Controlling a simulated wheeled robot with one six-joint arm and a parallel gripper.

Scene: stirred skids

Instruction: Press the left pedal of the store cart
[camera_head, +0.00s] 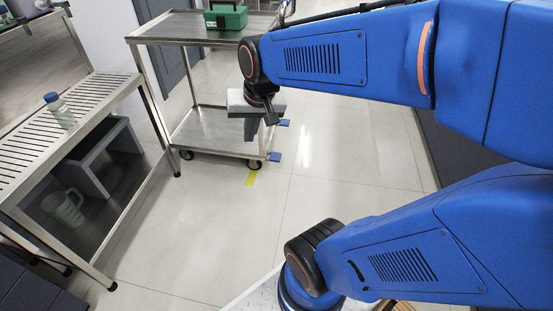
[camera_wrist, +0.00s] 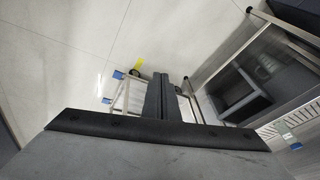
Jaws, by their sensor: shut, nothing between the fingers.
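The store cart (camera_head: 205,130) is a steel trolley with two shelves, standing at the back of the head view. Two blue pedals stick out low at its right end. The nearer pedal (camera_head: 275,157) lies slightly further left than the farther pedal (camera_head: 284,123). In the wrist view, the nearer pedal (camera_wrist: 118,75) is beside the yellow floor mark, and the other (camera_wrist: 106,100) is below it. My gripper (camera_head: 250,138) points down, shut and empty, in front of the cart in the head view. Its fingertips (camera_wrist: 161,80) appear right of both pedals in the wrist view, apart from them.
A green toolbox (camera_head: 226,16) is on the cart's top shelf. A slatted steel bench (camera_head: 60,115) at left carries a blue-capped bottle (camera_head: 59,110), with a grey stool (camera_head: 100,160) and a clear jug (camera_head: 65,208) below. The tiled floor is open right of the cart, around the yellow mark (camera_head: 252,178).

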